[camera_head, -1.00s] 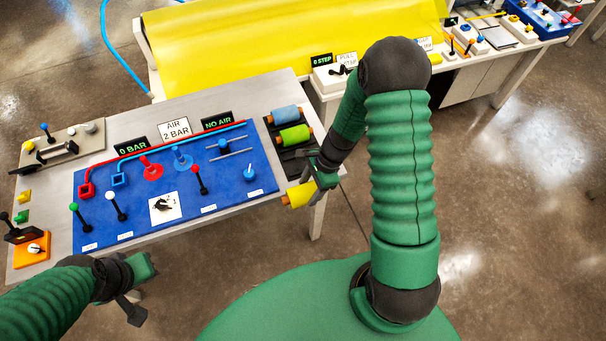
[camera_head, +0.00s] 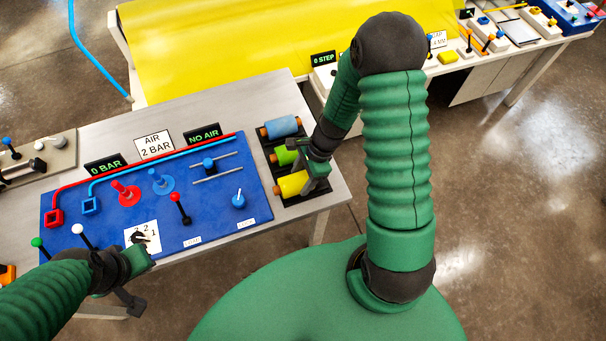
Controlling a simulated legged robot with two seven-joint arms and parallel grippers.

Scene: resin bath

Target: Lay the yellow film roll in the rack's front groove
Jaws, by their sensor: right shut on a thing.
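The yellow film roll (camera_head: 291,184) has orange-brown ends and lies across the front part of the black rack (camera_head: 294,200). My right gripper (camera_head: 309,179) is shut on its right part. The roll is at the front groove, but I cannot tell whether it rests in it or hovers just above. The groove itself is hidden under the roll. A green roll (camera_head: 284,155) lies in the middle groove, partly behind my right gripper, and a blue roll (camera_head: 280,126) lies in the back groove. My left gripper (camera_head: 141,279) is open and empty at the table's front edge.
A blue panel (camera_head: 215,221) with levers, knobs and red and blue pipes lies left of the rack. Signs (camera_head: 154,144) stand behind it. A bare strip of grey table (camera_head: 329,193) lies right of the rack. A yellow-covered table (camera_head: 230,50) stands behind.

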